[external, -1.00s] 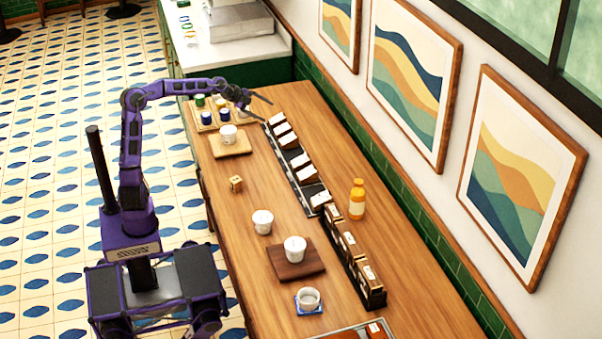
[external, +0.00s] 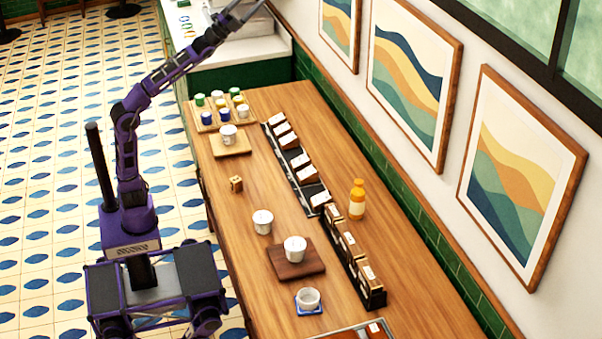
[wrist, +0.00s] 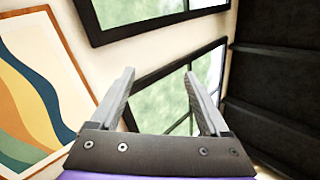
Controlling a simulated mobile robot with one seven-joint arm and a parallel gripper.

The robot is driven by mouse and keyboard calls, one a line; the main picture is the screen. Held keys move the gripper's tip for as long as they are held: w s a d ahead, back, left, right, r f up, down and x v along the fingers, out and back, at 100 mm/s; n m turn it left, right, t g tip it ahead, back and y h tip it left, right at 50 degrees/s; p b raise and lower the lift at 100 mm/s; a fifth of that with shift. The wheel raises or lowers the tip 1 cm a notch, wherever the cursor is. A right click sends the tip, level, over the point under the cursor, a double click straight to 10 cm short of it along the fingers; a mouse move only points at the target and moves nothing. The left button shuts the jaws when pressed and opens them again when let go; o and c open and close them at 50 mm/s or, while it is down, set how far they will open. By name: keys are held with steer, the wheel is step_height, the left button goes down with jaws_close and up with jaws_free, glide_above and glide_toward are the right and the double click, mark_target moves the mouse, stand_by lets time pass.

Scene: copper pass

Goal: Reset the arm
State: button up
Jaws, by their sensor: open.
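My purple arm (external: 160,78) reaches up and to the right in the external view, high above the far end of the wooden counter. The end of the arm is at the top edge of that view, and the fingertips do not show clearly there. In the wrist view my gripper (wrist: 160,85) is open, its two grey fingers apart with nothing between them. Behind the fingers are a window, the wall and part of a framed picture. No counter object is near the fingers.
The wooden counter (external: 285,207) holds a tray of small coloured jars (external: 206,128), white cups, a dark board (external: 280,268), an orange bottle (external: 357,199) and racks of small packets. Framed pictures (external: 408,82) hang on the wall at right. Air around the gripper looks clear.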

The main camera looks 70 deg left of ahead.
steer(key=d, duration=0.5)
step_height(320, 180, down, 18)
steer(key=r+n+g+y+p, duration=0.1)
steer(key=n+g+y, duration=0.4)
steer(key=g, duration=0.2)
steer(key=s+a+f+n+g+p, duration=0.1)
steer(key=s+a+f+n+g, duration=0.25)
steer(key=s+f, duration=0.55)
steer(key=s+a+f+n+g, duration=0.25)
steer(key=s+f+g, duration=0.2)
steer(key=f, duration=0.85)
steer(key=s+a+f+n+g+p, duration=0.1)
steer(key=s+a+f+n+g, duration=0.2)
steer(key=s+f, duration=0.65)
steer(key=s+d+f+n+g+h, duration=0.1)
steer(key=f+n+h, duration=0.1)
steer(key=f, duration=0.4)
steer(key=s+d+f+n+g+h, duration=0.1)
steer(key=s+d+f+n+h, duration=0.1)
steer(key=f+n, duration=0.3)
steer(key=shift+s+d+f+g+h+b, duration=0.2)
steer(key=shift+s+f+g+h+b, duration=0.1)
steer(key=shift+f+b, duration=0.1)
